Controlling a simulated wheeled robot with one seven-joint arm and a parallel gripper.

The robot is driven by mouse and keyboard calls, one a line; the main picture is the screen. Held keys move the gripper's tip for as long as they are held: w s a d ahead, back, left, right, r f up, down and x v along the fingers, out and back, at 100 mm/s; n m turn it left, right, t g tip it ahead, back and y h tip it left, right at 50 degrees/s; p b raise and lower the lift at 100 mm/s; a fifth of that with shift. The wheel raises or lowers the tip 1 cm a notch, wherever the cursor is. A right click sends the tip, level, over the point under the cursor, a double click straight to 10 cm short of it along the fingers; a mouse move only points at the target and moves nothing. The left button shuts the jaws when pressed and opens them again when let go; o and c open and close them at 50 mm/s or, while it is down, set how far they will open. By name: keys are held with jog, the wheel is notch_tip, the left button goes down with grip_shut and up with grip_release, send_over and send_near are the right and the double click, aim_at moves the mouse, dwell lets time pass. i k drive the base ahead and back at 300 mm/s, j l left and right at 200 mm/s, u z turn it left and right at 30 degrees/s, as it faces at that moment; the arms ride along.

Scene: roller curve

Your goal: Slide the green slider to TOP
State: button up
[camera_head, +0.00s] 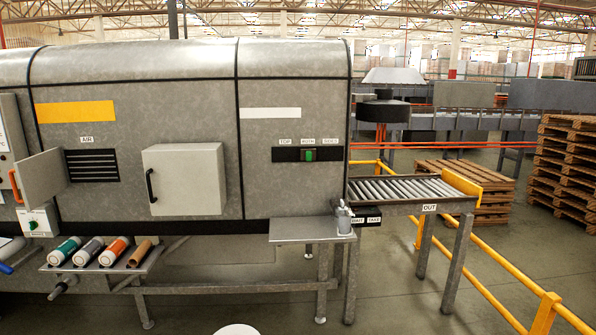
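The green slider (309,155) sits in a dark horizontal track (285,155) on the front of the grey machine. It stands near the middle of the track, below the middle label (308,141). The TOP label (286,141) is above the left end of the track. A third label (331,141) is above the right end; its lettering is too small to read surely. My gripper is not in view.
A grey box (182,180) with a black handle juts from the machine left of the track. A small shelf (290,231) holds a metal canister (343,218) below. A roller conveyor (400,189) and yellow rails (490,297) stand at right. Open floor lies in front.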

aim_at(308, 155)
jog(key=i, duration=0.35)
jog(key=i+l+u, duration=0.3)
jog(key=l+u, duration=0.3)
jog(key=l, duration=0.2)
jog(key=i+l+u, duration=0.1)
jog(key=l+u, duration=0.2)
jog(key=l, duration=0.15)
jog(key=l+u, duration=0.3)
jog(key=l, duration=0.2)
jog(key=i+l+u, duration=0.65)
jog(key=l, duration=0.2)
jog(key=i+l+u, duration=0.25)
jog(key=l, duration=0.15)
jog(key=i+l+u, duration=0.2)
jog(key=l, duration=0.15)
jog(key=i+l+u, duration=0.25)
jog(key=u, duration=0.15)
